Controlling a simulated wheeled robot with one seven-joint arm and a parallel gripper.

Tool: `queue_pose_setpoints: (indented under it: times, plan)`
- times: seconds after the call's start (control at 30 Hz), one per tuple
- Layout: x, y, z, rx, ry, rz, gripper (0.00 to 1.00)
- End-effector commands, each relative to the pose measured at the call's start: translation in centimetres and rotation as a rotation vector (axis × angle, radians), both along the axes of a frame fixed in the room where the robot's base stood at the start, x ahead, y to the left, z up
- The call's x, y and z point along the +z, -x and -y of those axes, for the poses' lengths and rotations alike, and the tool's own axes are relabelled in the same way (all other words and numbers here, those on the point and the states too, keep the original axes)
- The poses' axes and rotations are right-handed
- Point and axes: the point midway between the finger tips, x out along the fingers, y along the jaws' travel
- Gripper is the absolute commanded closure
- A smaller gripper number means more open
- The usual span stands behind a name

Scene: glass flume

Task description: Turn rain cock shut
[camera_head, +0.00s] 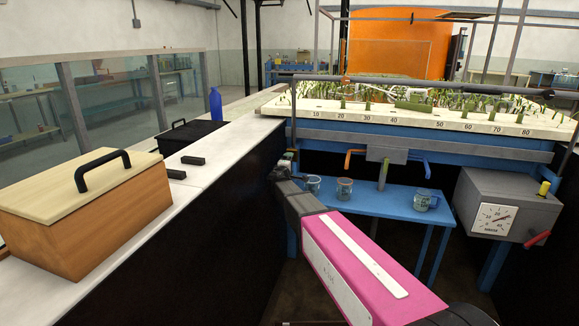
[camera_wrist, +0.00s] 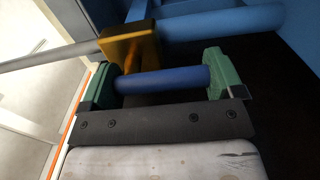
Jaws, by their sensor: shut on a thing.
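The rain cock shows in the wrist view as a brass body (camera_wrist: 130,46) on a pipe, with a blue handle (camera_wrist: 163,81) in front of it. The handle runs roughly along the pipe's line in this view. My gripper (camera_wrist: 160,84) has its green fingertips at the two ends of the handle and is shut on it. In the head view my gripper (camera_head: 283,168) is at the left end of the flume frame, and it and the wrist hide most of the cock.
A blue table (camera_head: 385,205) with cups stands under the planted flume bed (camera_head: 400,118). A grey dial box (camera_head: 500,205) with a red handle is at the right. A long white-topped counter (camera_head: 215,165) with a wooden box (camera_head: 95,225) runs along the left.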

Motion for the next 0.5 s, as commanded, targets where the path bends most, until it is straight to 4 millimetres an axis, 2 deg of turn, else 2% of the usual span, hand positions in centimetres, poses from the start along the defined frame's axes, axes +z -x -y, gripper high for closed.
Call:
queue_pose_setpoints:
  times: [0.43,0.47,0.5]
  plan:
    - [-0.11,0.11,-0.06,0.001,-0.017,0.002,0.55]
    - [-0.12,0.11,-0.05,0.001,-0.017,0.002,0.1]
    - [-0.11,0.11,-0.05,0.001,-0.017,0.002,0.0]
